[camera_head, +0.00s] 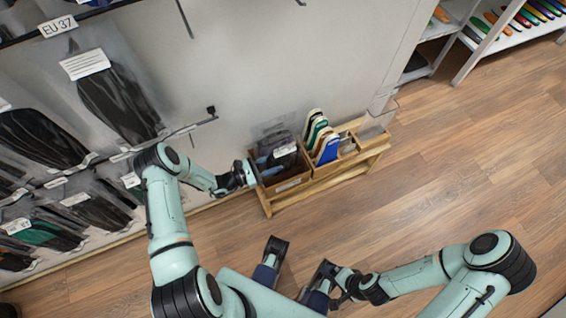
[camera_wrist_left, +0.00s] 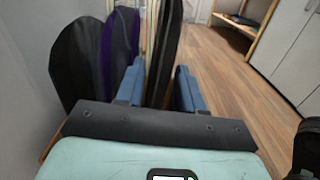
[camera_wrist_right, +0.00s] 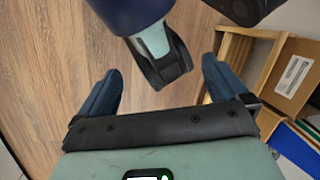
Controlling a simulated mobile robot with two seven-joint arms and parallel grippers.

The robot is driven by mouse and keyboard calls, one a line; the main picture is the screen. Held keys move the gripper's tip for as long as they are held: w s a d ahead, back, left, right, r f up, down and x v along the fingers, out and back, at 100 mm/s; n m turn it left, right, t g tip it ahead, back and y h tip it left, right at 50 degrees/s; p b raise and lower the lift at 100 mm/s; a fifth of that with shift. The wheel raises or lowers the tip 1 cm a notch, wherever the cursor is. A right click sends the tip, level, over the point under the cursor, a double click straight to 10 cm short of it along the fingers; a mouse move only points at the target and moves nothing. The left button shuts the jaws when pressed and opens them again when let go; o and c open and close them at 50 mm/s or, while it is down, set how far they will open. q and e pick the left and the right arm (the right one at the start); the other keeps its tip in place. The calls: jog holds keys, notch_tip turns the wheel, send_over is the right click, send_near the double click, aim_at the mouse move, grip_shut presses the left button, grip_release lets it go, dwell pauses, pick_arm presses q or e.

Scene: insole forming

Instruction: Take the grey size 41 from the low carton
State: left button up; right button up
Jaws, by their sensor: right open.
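The low wooden stand holds a front-left carton (camera_head: 293,184) with dark insoles in clear packs, one with a white label (camera_head: 285,150). The left wrist view shows a dark grey insole (camera_wrist_left: 78,62), a purple-edged one (camera_wrist_left: 119,42) and a near-black one (camera_wrist_left: 166,45). No size is legible. My left gripper (camera_head: 258,170) is at the carton's left end. In its wrist view (camera_wrist_left: 158,86) the fingers stand apart, with the near-black insole between them or just beyond; contact is unclear.
Beside the carton on the stand are green, white and blue insoles (camera_head: 326,148) and a clear bin (camera_head: 374,130). Packed insoles hang on the wall at left (camera_head: 112,98). Shelves (camera_head: 480,40) stand at top right. The wooden floor (camera_head: 450,160) is clear.

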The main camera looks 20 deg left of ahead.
pick_arm(q)
grip_shut()
jog(key=shift+r, duration=0.15)
